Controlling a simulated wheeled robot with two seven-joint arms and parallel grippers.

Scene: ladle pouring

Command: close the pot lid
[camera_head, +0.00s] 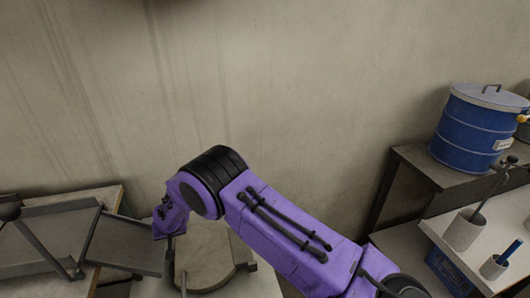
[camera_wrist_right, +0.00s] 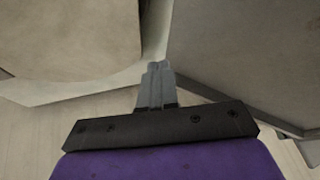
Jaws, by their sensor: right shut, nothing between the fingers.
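A round beige-grey pot or its lid (camera_head: 205,262) stands at the lower middle of the head view, partly hidden behind my purple right arm. I cannot tell whether the lid is on it. My right gripper (camera_head: 171,264) hangs down at its left side, beside a grey tray-like panel. In the right wrist view the gripper's fingers (camera_wrist_right: 158,66) are together with nothing between them. A beige curved surface (camera_wrist_right: 70,40) lies to their upper left and a grey flat panel (camera_wrist_right: 245,50) to their right. My left gripper is not in view.
The grey tray-like panel (camera_head: 122,244) slopes beside a framed bench (camera_head: 45,235) at left. At right, a blue drum (camera_head: 470,130) with a grey lid stands on a shelf. A bare wall is behind.

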